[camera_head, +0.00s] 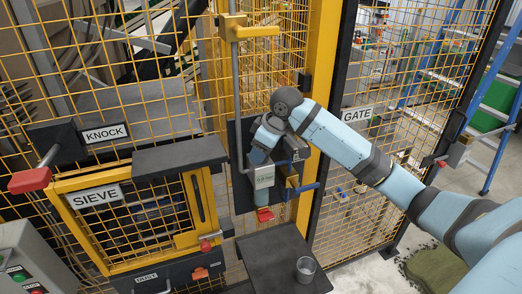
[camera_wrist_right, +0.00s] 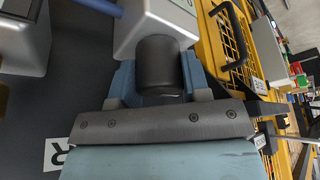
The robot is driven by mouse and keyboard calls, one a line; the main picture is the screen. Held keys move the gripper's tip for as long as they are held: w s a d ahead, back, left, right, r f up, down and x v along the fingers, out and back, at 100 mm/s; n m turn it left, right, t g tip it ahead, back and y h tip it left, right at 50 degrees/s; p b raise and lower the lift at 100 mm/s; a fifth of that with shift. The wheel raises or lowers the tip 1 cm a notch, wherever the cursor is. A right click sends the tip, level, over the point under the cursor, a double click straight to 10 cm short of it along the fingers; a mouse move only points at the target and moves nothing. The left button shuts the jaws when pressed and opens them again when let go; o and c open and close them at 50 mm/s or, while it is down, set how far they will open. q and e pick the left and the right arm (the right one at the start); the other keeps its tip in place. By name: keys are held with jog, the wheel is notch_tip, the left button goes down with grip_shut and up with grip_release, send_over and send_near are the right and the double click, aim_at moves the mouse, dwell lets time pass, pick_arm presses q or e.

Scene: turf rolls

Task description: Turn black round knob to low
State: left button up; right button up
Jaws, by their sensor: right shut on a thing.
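The black round knob (camera_wrist_right: 158,62) shows in the right wrist view as a short dark cylinder on a light grey box (camera_wrist_right: 155,22). My right gripper (camera_wrist_right: 159,78) has one blue finger on each side of the knob and is shut on it. In the head view my right gripper (camera_head: 261,152) is at the dark panel beside the gate, and my own wrist hides the knob there. I cannot read a low mark or the knob's setting in either view. My left gripper is not in view.
A blue-handled valve (camera_head: 302,188) is close to the right of my gripper. The sieve box (camera_head: 140,215) and knock lever (camera_head: 30,180) are left. The yellow mesh gate (camera_head: 375,130) is right.

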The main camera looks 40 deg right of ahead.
jog(key=shift+r, duration=0.1)
jog(key=o, duration=0.9)
jog(key=shift+s, duration=0.1)
